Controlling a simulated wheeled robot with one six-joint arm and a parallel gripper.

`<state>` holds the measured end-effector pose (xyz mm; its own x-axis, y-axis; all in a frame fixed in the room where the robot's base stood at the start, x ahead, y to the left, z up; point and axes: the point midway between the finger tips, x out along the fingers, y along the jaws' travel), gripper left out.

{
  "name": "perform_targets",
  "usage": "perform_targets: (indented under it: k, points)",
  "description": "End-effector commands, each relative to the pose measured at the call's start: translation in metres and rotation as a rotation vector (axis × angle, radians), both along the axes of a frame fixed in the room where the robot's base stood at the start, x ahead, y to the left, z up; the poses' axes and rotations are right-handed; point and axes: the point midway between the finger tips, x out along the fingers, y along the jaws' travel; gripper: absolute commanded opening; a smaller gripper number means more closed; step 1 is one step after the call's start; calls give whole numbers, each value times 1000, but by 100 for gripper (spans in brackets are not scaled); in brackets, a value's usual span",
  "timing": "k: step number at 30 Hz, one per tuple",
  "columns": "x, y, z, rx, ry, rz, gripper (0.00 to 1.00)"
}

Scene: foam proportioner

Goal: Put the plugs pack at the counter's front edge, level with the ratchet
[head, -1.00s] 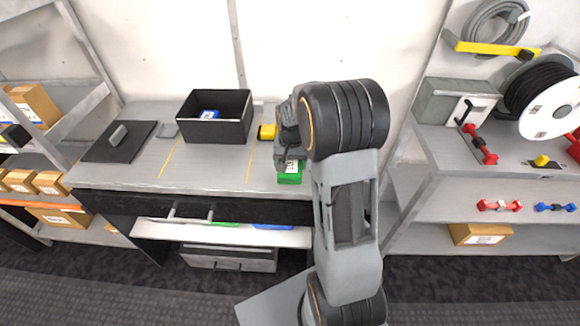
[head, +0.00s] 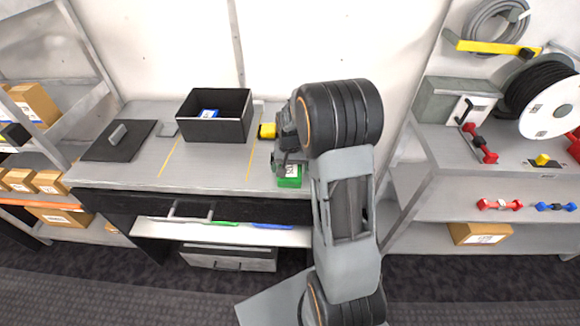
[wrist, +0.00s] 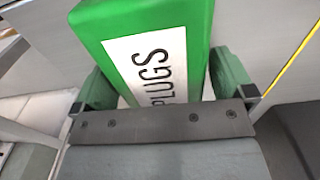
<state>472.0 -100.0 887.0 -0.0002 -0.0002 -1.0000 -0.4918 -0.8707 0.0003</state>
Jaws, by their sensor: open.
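The plugs pack is a green block (head: 289,182) with a white label, at the counter's front edge on the right side, partly hidden by my gripper. In the wrist view the pack (wrist: 195,18) fills the upper middle, with "PLUGS" readable on its label. My gripper (wrist: 163,85) is open, with one finger on each side of the pack; I cannot tell whether they touch it. In the head view my gripper (head: 284,160) is over the pack, its fingertips mostly hidden. A yellow and black item (head: 267,131) lies behind it on the counter; I cannot tell whether it is the ratchet.
A black open bin (head: 225,133) holding a blue item stands at the counter's back. A dark mat (head: 105,150) with a grey block lies at left. Yellow lines cross the grey counter (head: 210,168), bare between them.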

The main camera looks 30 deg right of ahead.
Motion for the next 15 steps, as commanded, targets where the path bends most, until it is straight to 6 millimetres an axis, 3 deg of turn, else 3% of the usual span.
perform_targets:
  k: [7,15]
  points:
    - [1,0,14,-2,-5,0,100]
    - [1,0,66,-2,-5,0,100]
